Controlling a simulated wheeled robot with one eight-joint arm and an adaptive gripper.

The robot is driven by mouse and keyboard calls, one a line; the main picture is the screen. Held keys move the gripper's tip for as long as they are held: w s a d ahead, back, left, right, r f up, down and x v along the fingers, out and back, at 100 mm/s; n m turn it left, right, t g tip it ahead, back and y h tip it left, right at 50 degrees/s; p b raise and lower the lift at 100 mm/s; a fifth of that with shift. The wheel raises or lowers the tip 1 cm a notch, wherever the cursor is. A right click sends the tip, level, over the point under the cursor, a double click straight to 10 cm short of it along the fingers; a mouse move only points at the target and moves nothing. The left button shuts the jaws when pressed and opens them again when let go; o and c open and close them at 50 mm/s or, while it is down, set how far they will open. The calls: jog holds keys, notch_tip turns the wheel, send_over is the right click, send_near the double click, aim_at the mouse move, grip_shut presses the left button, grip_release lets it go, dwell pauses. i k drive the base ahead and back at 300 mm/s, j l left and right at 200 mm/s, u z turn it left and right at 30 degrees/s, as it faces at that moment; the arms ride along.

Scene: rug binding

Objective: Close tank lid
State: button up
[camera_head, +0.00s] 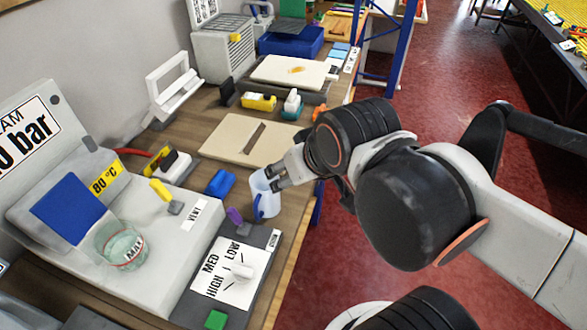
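The tank (120,245) is a clear greenish vessel marked MAX, set into the pale steam unit (150,282) at the left. Its blue square lid (68,209) stands open, tilted up and back on the tank's left side. My gripper (274,180) is to the right of the unit, well apart from the lid. Its fingertips are at a translucent blue-white jug (266,203) near the bench's right edge. I cannot tell whether the fingers grip the jug or only overlap it in the view.
A yellow lever (161,190) and a purple lever (236,216) stand on the unit. A dial panel (229,275) marked LOW, MED, HIGH is in front. A blue block (220,182) and a beige board (248,139) lie behind. An upright 80 °C sign (106,178) stands near the lid.

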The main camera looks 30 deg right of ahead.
aim_at(70, 208)
jog(key=u, duration=1.3)
